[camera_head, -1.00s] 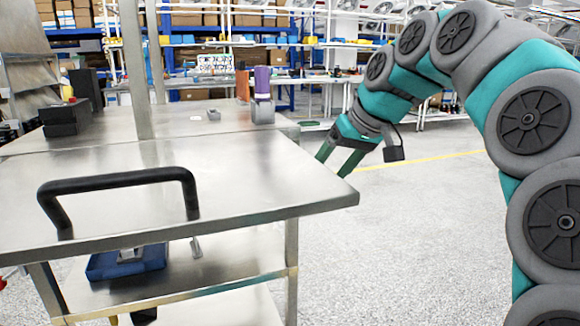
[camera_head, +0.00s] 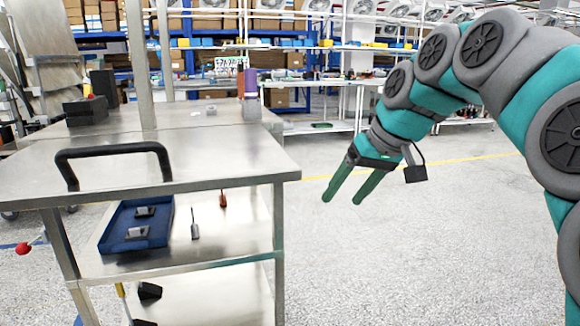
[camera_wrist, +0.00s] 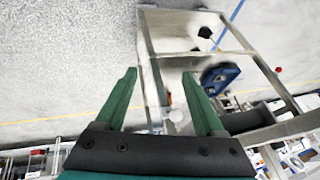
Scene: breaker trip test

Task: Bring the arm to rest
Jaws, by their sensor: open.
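My gripper (camera_head: 342,200) hangs over open floor to the right of the metal cart (camera_head: 225,170) in the head view. Its two green fingers point down and to the left, apart and with nothing between them. My gripper also shows in the wrist view (camera_wrist: 160,98), fingers spread and empty. My arm arches in from the right side of the head view, clear of the cart. In the wrist view the cart frame (camera_wrist: 195,58) lies beyond the fingers.
The cart has a black handle (camera_head: 115,150). On its lower shelf are a blue tray (camera_head: 112,236) with grey parts and two small tools. Dark blocks (camera_head: 86,111) and a purple-topped item (camera_head: 250,92) stand on the surface behind. The floor (camera_head: 400,260) at right is clear.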

